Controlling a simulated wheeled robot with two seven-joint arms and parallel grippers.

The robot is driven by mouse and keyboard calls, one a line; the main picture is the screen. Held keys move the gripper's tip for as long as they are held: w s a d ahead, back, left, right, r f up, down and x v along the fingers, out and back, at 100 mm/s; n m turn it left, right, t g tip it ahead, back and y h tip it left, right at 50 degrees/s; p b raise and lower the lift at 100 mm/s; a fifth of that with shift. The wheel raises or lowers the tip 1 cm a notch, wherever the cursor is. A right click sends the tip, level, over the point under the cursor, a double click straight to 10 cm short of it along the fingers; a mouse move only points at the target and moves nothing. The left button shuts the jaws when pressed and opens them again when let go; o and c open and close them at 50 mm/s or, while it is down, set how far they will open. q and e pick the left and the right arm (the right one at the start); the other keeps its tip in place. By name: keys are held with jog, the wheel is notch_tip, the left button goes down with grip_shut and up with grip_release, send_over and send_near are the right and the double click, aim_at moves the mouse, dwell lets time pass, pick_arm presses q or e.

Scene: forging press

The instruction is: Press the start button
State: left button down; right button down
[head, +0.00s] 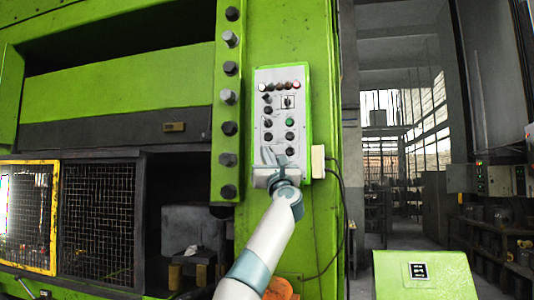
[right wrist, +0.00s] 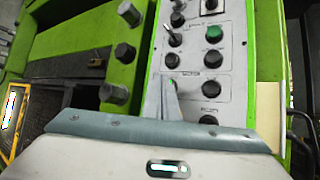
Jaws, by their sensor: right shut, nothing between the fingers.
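The control panel (head: 279,95) is a pale plate on the green press, with rows of buttons and knobs. A green button (head: 290,121) sits in its right column; it also shows in the right wrist view (right wrist: 213,33). The labels are too small to read, so I cannot tell for sure which button is the start button. My right gripper (head: 269,155) is shut and empty at the panel's lower part, below and left of the green button. In the right wrist view its fingers (right wrist: 171,97) lie left of a black button (right wrist: 211,89). I cannot tell whether they touch the panel. My left gripper is out of view.
A column of large bolts (head: 229,128) runs down the green rail left of the panel. A pale box (head: 318,161) with a cable is at the panel's lower right. A mesh guard (head: 97,220) covers the press at left. A green pedestal (head: 425,276) stands at lower right.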

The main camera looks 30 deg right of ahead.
jog(key=shift+w+d, duration=0.25)
jog(key=shift+d, duration=0.1)
dwell(0.7)
jog(key=shift+s+a, duration=0.1)
jog(key=shift+a, duration=0.05)
dwell(0.3)
jog(key=shift+s+a, duration=0.4)
jog(key=shift+a, duration=0.1)
jog(key=shift+s+a+b, duration=0.9)
jog(key=shift+s+a, duration=0.75)
jog(key=shift+a, duration=0.25)
